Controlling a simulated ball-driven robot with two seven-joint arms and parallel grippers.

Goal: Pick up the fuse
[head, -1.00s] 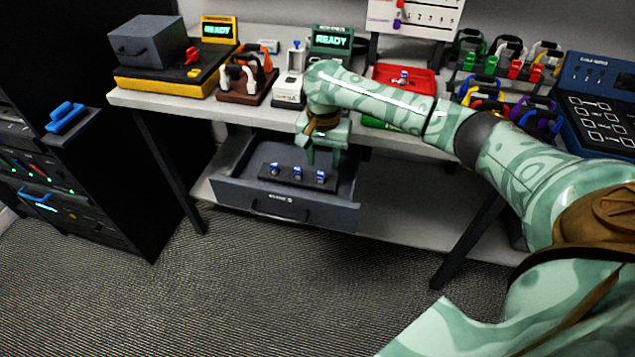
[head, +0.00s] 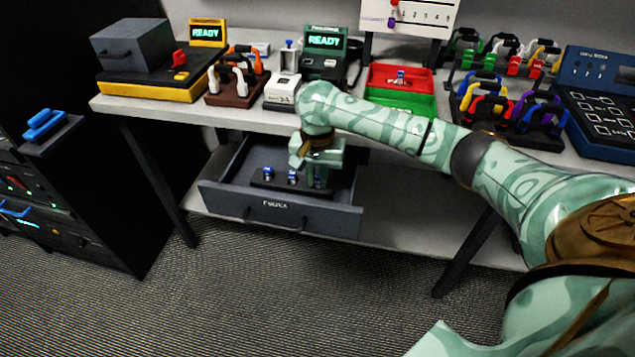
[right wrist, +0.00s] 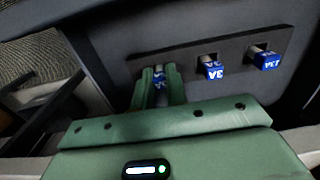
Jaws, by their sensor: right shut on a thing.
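Several fuses with blue ends stand in a dark rack (right wrist: 232,50) inside the open grey drawer (head: 235,205) under the table. My right gripper (head: 316,178) is down in the drawer at the rack's right end in the head view. Its green fingers are shut on the fuse (right wrist: 159,80) there, which the fingers partly hide; its label is not fully readable. The held fuse is still at the rack. The middle fuse (right wrist: 212,68) is marked 3A and the far one (right wrist: 265,60) 13A; both are outside the fingers. My left gripper is out of view.
The table edge overhangs the drawer, with my right arm passing over it. On the table are a red tray (head: 384,76), a green tray (head: 420,105), a white 3A block (head: 282,93) and a READY tester (head: 325,55). A dark cabinet stands at the left.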

